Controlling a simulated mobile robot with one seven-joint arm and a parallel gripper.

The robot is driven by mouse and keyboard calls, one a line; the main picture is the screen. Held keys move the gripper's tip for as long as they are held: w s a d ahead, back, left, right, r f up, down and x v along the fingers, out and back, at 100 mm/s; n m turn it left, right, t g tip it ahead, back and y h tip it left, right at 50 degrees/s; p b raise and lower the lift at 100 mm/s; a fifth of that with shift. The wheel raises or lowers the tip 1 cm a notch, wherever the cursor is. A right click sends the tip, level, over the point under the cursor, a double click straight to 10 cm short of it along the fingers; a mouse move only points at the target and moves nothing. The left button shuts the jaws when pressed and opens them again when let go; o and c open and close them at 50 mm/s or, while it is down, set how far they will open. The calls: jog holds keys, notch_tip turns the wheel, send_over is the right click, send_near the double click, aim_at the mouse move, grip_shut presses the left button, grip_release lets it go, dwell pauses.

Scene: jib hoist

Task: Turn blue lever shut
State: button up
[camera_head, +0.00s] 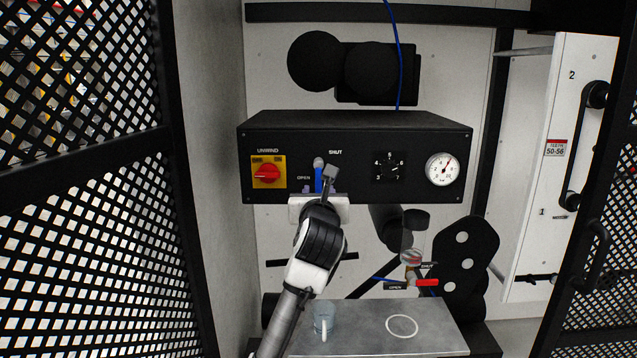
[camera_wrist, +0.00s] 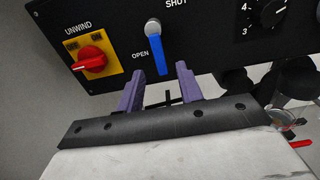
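The blue lever (camera_head: 318,179) is on the front of the black control box. It hangs nearly straight down from a grey round end, as the wrist view (camera_wrist: 156,53) also shows. The word OPEN is to its left near its lower part, and SHUT is above it to the right. My gripper (camera_wrist: 160,72) is open, its two purple fingers pointing up at the panel. The lever's lower end shows between the fingertips. I cannot tell whether either finger touches it. In the head view my gripper (camera_head: 318,190) partly hides the lever's lower end.
A red UNWIND switch (camera_head: 266,174) on a yellow plate is left of the lever. A black dial (camera_head: 389,165) and a gauge (camera_head: 442,169) are to its right. Below are a red-handled valve (camera_head: 427,282) and a glass cup (camera_head: 324,312) on a grey bench (camera_head: 365,335).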

aim_at(319, 183)
jog(key=shift+w+p, duration=0.3)
jog(key=shift+w, duration=1.95)
grip_shut()
